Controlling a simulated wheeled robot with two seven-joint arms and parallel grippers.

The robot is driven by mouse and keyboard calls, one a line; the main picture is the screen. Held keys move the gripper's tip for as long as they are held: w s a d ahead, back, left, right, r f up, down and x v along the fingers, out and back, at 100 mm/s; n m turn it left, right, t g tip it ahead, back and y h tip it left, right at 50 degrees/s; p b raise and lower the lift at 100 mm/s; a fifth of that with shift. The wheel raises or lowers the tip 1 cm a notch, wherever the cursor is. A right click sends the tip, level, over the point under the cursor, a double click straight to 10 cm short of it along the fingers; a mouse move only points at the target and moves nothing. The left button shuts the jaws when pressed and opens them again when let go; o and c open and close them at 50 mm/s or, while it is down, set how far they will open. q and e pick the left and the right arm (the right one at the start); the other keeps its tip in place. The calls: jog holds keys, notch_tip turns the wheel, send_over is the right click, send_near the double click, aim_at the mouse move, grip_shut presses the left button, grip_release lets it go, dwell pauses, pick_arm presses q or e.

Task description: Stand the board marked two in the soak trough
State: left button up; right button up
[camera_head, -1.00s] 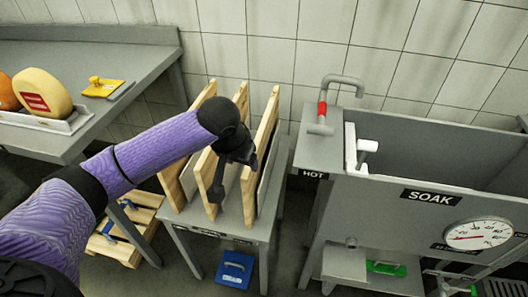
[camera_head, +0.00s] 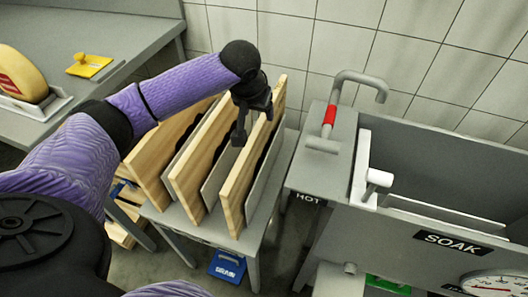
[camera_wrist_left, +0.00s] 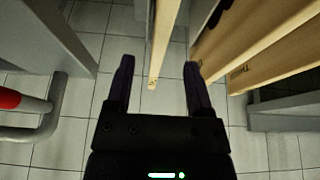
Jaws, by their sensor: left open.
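Three wooden boards stand upright on a grey stand (camera_head: 265,215): the left board (camera_head: 150,165), the middle board (camera_head: 190,180) and the right board (camera_head: 237,195). I cannot read a number on any of them. My left gripper (camera_head: 240,135) is open above the stand, by the top of the right board. In the left wrist view, a board's edge (camera_wrist_left: 163,45) lies between the open fingers of the left gripper (camera_wrist_left: 158,80), with clear gaps on both sides. The grey soak trough (camera_head: 455,165), labelled SOAK, stands to the right. My right gripper is out of view.
A pipe with a red band (camera_head: 330,115) and a white fitting (camera_head: 378,180) stand at the trough's left end. A narrow gap separates stand and trough. A counter (camera_head: 60,40) at the left holds a cheese wheel (camera_head: 22,75) and a yellow object (camera_head: 90,65). A blue item (camera_head: 228,265) lies below.

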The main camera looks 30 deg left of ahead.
aim_at(260, 122)
pick_arm(q)
jog(key=b+x, duration=0.3)
jog(key=x, duration=0.2)
jog(key=shift+s+a+f, duration=0.1)
jog(key=shift+a+f, duration=0.05)
jog(key=shift+f, duration=0.3)
jog(key=shift+r, duration=0.15)
jog(key=c, duration=0.4)
jog(key=shift+c, duration=1.2)
grip_shut()
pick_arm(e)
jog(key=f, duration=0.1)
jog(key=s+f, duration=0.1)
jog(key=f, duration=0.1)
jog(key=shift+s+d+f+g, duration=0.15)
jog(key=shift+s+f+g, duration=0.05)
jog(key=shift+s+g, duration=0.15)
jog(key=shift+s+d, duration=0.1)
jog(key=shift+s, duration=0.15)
